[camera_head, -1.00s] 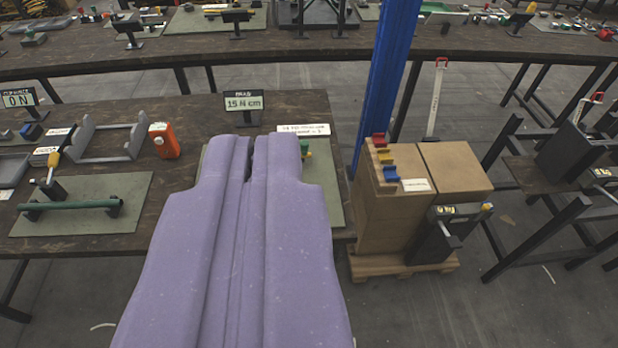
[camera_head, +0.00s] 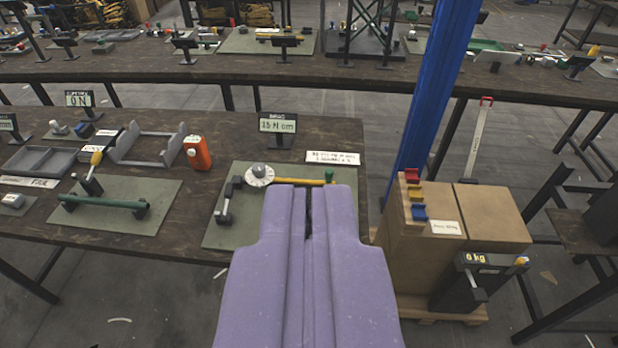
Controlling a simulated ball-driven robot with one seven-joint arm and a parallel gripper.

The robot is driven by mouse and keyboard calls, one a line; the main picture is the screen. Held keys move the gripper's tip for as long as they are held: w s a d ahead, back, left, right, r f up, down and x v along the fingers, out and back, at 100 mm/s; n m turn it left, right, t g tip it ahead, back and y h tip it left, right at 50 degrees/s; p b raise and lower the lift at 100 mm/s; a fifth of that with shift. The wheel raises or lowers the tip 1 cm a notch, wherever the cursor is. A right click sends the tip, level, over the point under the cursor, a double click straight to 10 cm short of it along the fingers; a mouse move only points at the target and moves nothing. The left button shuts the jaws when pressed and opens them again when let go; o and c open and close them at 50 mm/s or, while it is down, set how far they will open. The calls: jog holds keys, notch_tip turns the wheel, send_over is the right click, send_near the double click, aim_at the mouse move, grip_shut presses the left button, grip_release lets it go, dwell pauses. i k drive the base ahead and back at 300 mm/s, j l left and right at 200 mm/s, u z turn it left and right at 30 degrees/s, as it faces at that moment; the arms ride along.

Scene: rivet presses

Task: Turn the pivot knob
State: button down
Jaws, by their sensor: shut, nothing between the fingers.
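A white round dial knob (camera_head: 260,175) with dark marks sits on a grey-green mat (camera_head: 215,236) on the near workbench. A yellow bar (camera_head: 299,181) runs right from it to a small green knob (camera_head: 330,174). Which of these is the pivot knob is not labelled legibly. A small black clamp-like part (camera_head: 225,205) stands left of the dial. My purple gripper (camera_head: 309,192) is shut and empty. In the picture its tips lie just below the yellow bar, right of the dial; I see no contact. It hides the right part of the mat.
A black display (camera_head: 277,124) reading "15 N cm" and a white label (camera_head: 332,157) stand behind the dial. An orange box (camera_head: 197,152) and a green bar fixture (camera_head: 103,202) are left. Cardboard boxes (camera_head: 493,215) and a blue post (camera_head: 435,90) are right.

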aim_at(258, 169)
jog(key=l+u, duration=0.25)
jog(key=l, duration=0.45)
jog(key=l+u, duration=0.3)
jog(key=l, duration=0.4)
jog(key=k+l+u, duration=0.1)
jog(key=l+u, duration=0.15)
jog(key=l, duration=0.45)
